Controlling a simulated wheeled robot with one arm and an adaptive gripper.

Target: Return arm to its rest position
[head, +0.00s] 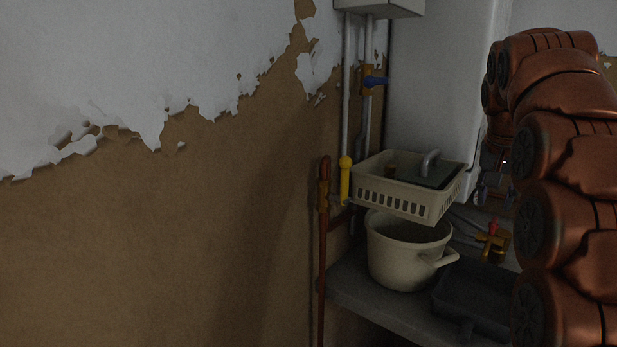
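My copper-coloured arm fills the right side of the head view, rising from the bottom edge and bending over near the top. A small dark part that looks like my gripper (495,188) shows just left of the arm, partly hidden behind it. It is too dark and small to tell whether its fingers are open or shut, or whether it holds anything. It appears near the right end of the basket, but I cannot tell the distance. No glass demijohn is visible.
A cream basket (405,204) holding a dark lidded item sits above a cream pot (392,262) on a grey shelf (365,305). A dark tray (475,300) and a brass valve (492,241) are close to my arm. Pipes (346,95) and a brown stick (323,230) stand by the peeling wall.

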